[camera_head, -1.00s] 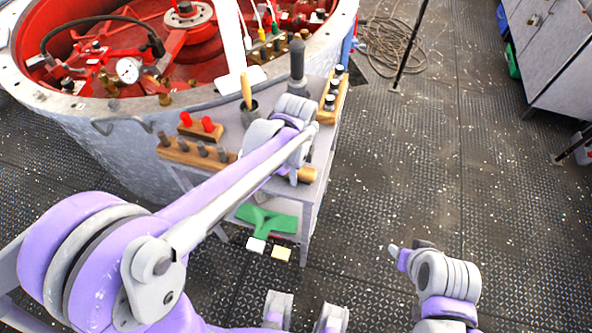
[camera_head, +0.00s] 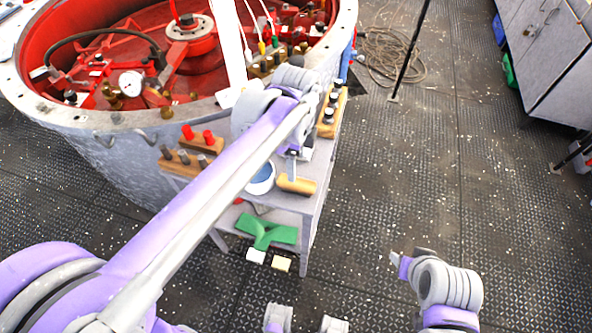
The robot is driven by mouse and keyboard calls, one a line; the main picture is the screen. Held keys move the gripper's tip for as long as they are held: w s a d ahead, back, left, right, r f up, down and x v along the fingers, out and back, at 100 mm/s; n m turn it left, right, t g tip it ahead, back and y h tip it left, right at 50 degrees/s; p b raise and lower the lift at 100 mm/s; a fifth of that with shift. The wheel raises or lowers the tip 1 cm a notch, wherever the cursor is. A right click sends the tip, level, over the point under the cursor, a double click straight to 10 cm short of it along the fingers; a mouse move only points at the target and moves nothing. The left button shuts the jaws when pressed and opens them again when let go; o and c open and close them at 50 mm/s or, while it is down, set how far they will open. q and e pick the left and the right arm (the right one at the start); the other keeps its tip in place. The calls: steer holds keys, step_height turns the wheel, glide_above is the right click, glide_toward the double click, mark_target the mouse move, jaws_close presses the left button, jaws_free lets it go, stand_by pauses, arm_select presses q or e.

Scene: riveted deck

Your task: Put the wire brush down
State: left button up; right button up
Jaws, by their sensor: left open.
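A short wooden piece (camera_head: 297,185), which I take to be the wire brush, lies at the front right of the grey cart's top (camera_head: 306,203). Its bristles cannot be made out. My left arm reaches in from the left over the cart. Its gripper (camera_head: 293,165) points down just above and behind the wooden piece. It is open, and the wooden piece shows free below it; the wrist hides much of the jaws. My right arm is at the lower right, over bare floor, away from the cart. Its gripper tip (camera_head: 400,262) is small and its jaws are unclear.
A white and blue round container (camera_head: 262,178) stands beside the wooden piece. Wooden racks (camera_head: 197,145) with red and dark pegs stand at left, another rack (camera_head: 329,123) at the back right. A green item (camera_head: 266,231) lies below. A large drum (camera_head: 125,165) stands behind.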

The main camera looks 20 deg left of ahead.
arm_select(q)
steer(key=s+a+f+n+t, duration=0.2)
steer(key=s+a+f+n, duration=0.1)
steer(key=s+n, duration=0.4)
steer(key=s+a+f+n+t, duration=0.3)
steer(key=s+n, duration=0.4)
steer(key=n, duration=0.4)
steer(key=shift+s+a+f, duration=0.25)
steer(key=shift+s+a, duration=0.05)
steer(key=shift+s, duration=0.1)
steer(key=shift+w+r+p, duration=0.15)
steer(key=shift+r+p, duration=0.35)
steer(key=shift+r, duration=0.15)
steer(key=shift+w+r+p, duration=0.15)
steer(key=shift+r+p, duration=0.35)
steer(key=shift+r, duration=0.1)
